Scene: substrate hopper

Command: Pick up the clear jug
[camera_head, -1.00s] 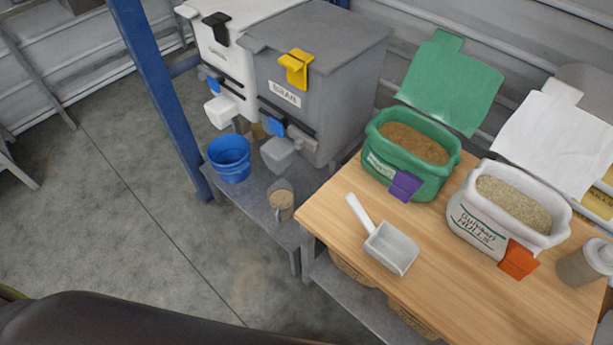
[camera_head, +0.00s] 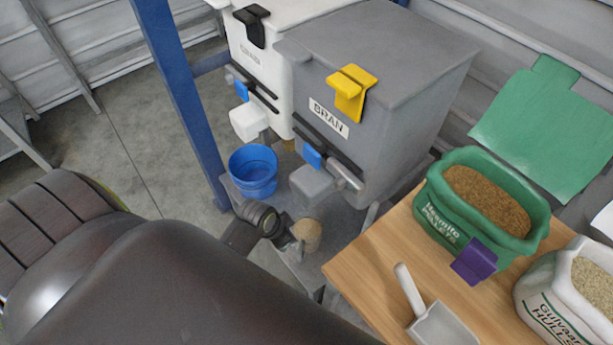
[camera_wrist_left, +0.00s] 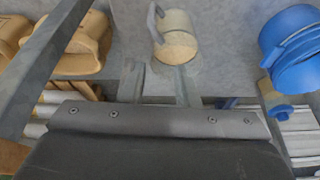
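The clear jug (camera_head: 307,235) stands on the low grey bench below the bran bin, with tan material inside. It also shows in the left wrist view (camera_wrist_left: 177,42), near the top, with its handle on the left. My left gripper (camera_head: 287,243) is close to the jug, on its left side in the head view. In the left wrist view its two fingers (camera_wrist_left: 160,78) are apart with nothing between them, and the jug is just beyond the tips. Whether they touch it is unclear. My right gripper is out of view.
A blue bucket (camera_head: 253,171) stands on the bench left of the jug. The grey bran bin's spout (camera_head: 312,181) hangs just above and behind the jug. A wooden table (camera_head: 368,262) with a scoop (camera_head: 440,322) and green pellet bag (camera_head: 470,240) is to the right. A blue post (camera_head: 180,90) rises behind.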

